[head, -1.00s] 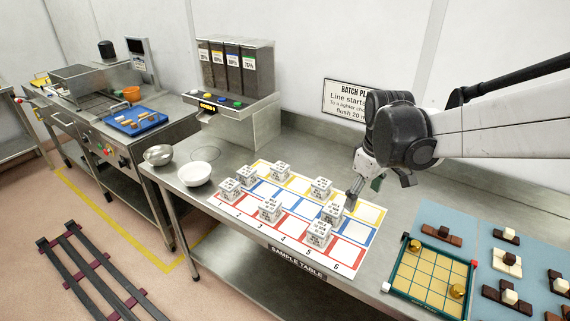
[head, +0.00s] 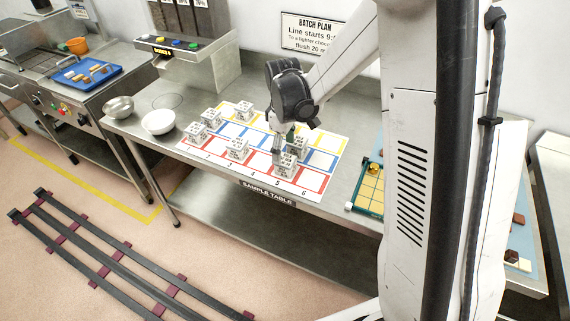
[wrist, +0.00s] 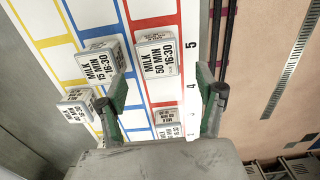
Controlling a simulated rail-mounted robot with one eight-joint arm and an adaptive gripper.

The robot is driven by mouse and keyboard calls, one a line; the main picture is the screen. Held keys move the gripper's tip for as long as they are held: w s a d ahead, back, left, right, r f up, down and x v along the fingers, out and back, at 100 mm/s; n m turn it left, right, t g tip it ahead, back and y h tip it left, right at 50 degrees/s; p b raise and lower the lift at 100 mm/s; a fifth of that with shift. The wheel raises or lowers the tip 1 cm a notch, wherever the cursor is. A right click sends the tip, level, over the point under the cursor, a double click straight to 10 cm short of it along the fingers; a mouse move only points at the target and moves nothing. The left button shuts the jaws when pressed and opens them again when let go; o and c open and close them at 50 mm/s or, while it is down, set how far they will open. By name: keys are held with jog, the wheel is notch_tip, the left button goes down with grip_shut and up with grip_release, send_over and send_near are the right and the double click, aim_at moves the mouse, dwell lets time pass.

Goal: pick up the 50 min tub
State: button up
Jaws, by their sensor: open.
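The 50 min tub (wrist: 157,60) is a small white block with black lettering "MILK 50 MIN 16:30" in the wrist view. It stands in a red-framed square by number 5, and in the head view it is the front right tub (head: 286,168). My gripper (wrist: 160,88) is open and empty, its green-padded fingers apart on either side of the line to this tub. The tub lies just ahead of the fingertips in the picture; I cannot tell the exact height gap. In the head view my gripper (head: 282,152) is close by the tub and partly overlaps it.
A 15 min tub (wrist: 98,64) stands left of it, with another tub (wrist: 76,104) further left and one (wrist: 170,124) nearer my palm. The coloured mat (head: 312,180) lies on the steel table (head: 215,80).

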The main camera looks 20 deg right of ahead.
aim_at(286, 159)
jog(key=shift+s+d+f+p, duration=0.15)
jog(key=shift+f+p, duration=0.15)
jog(key=shift+f, duration=1.3)
jog(key=shift+d+f+p, duration=0.15)
jog(key=shift+f+p, duration=0.15)
jog(key=shift+f, duration=1.25)
jog(key=c, duration=1.3)
